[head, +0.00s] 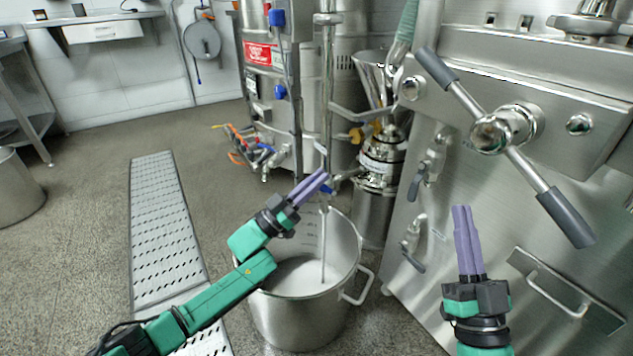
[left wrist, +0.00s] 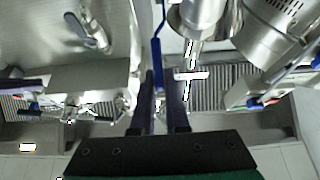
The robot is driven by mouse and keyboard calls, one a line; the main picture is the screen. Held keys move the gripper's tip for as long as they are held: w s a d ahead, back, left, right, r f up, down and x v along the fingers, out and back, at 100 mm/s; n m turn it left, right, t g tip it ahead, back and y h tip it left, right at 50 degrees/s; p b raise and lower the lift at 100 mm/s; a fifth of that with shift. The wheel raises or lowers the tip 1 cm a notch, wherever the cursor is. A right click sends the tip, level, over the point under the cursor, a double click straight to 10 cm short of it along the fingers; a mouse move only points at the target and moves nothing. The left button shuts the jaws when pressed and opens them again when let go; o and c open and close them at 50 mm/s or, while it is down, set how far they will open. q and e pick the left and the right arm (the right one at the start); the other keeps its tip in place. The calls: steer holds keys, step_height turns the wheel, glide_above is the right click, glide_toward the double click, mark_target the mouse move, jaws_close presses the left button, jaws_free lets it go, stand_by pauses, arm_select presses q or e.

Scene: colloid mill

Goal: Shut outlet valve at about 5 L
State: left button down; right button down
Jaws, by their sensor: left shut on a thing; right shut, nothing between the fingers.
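The colloid mill (head: 383,160) stands behind a steel pot (head: 300,325). Its outlet valve has a blue lever (head: 329,189), largely hidden by my fingers. A blue handle (left wrist: 158,62) also shows at the fingers in the left wrist view. My left gripper (head: 318,180) is shut on the lever, above the pot's rim. A thin pale stream (head: 323,245) runs down into the pot. Whitish liquid (head: 295,275) lies at the pot's bottom. Marks show on the inner wall, but their numbers are too small to read. My right gripper (head: 463,212) is shut and empty.
A steel cabinet (head: 540,190) with a large two-armed handle (head: 505,128) and small valves fills the right side. A steel tank (head: 320,85) stands behind. A perforated floor drain (head: 165,230) runs at left.

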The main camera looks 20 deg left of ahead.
steer(key=shift+r, duration=0.1)
arm_select(q)
steer(key=c, duration=0.9)
jaws_free()
steer(key=shift+s+a, duration=0.15)
steer(key=shift+s, duration=0.05)
steer(key=p+v, duration=0.3)
steer(key=v, duration=0.8)
steer(key=shift+s+a+f, duration=0.15)
steer(key=shift+s+f, duration=0.05)
steer(key=shift+f, duration=0.05)
arm_select(e)
steer(key=s+a+f+g+h, duration=0.1)
steer(key=s+f+g, duration=0.1)
steer(key=f, duration=0.7)
steer(key=s+f+m+g, duration=0.1)
steer(key=s+f+g, duration=0.2)
steer(key=f, duration=0.7)
steer(key=s+a+f+g+h, duration=0.1)
steer(key=f+g, duration=0.3)
steer(key=f, duration=0.5)
steer(key=shift+s+a+f+m+g+h, duration=0.3)
steer(key=shift+s+a+m, duration=0.1)
steer(key=shift+s, duration=0.3)
